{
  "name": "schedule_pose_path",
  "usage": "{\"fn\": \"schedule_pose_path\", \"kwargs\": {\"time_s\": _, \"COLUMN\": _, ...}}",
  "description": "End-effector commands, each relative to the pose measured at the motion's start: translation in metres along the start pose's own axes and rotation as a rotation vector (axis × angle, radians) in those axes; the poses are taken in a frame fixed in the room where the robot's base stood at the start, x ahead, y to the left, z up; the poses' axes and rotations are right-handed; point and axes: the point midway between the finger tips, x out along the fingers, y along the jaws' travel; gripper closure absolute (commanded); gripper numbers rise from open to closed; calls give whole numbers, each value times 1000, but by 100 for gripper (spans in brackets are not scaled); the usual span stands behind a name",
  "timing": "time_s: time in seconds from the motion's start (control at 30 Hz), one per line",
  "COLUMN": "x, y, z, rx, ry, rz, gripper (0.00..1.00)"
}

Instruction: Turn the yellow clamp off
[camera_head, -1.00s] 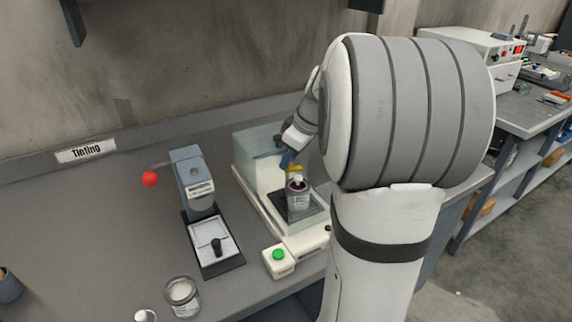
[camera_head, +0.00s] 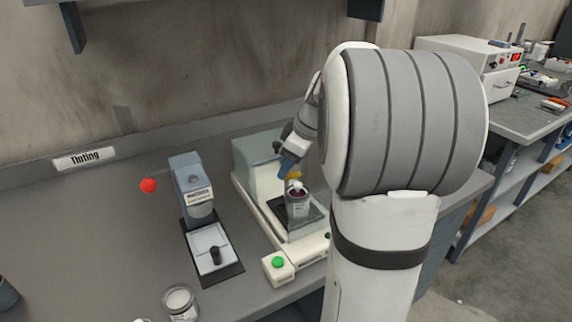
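The yellow clamp (camera_head: 294,175) is a small yellow piece just above a glass jar (camera_head: 298,203) with dark red contents. The jar stands on the dark plate of a pale machine (camera_head: 258,165) on the bench. My gripper (camera_head: 287,168) points down beside the clamp, at its upper left, with a blue part at its end. I cannot tell whether it touches the clamp. The fingers are too small to show whether they are open or shut. My arm hides the machine's right side and much of the area behind it.
A green button (camera_head: 278,262) sits on a pale box at the machine's front. An open jar (camera_head: 179,300) is near the front edge.

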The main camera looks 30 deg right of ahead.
Motion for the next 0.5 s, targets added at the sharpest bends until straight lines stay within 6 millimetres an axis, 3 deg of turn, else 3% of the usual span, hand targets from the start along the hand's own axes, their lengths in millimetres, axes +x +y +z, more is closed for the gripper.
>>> {"fn": "schedule_pose_path", "kwargs": {"time_s": 0.3, "x": -2, "y": 0, "z": 0, "rx": 0, "ry": 1, "rz": 2, "gripper": 57}}
{"fn": "schedule_pose_path", "kwargs": {"time_s": 0.5, "x": -28, "y": 1, "z": 0, "rx": 0, "ry": 1, "rz": 6, "gripper": 57}}
